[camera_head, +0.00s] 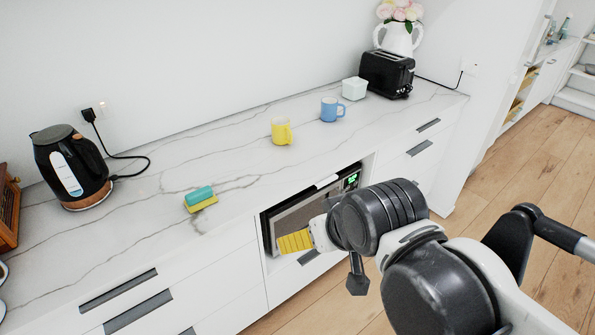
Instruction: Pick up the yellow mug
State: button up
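The yellow mug (281,131) stands upright on the white marble-look counter (235,150), in its middle part. Its handle is on the right side. My arm comes in from the lower right. A yellow ribbed piece (296,241) shows at the arm's far end, in front of the microwave and below the counter edge. My gripper is mostly hidden by my own arm, so its fingers and opening cannot be made out. It is well apart from the mug.
A teal-and-yellow sponge (200,198) and black kettle (71,167) are left. A microwave (305,217) sits below the counter. Counter around the mug is clear.

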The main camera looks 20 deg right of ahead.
aim_at(281, 134)
jog(key=j+z, duration=0.2)
jog(key=z, duration=0.25)
jog(key=j+z, duration=0.25)
jog(key=z, duration=0.15)
jog(key=j+z, duration=0.2)
jog(key=z, duration=0.25)
jog(key=j+z, duration=0.25)
jog(key=z, duration=0.15)
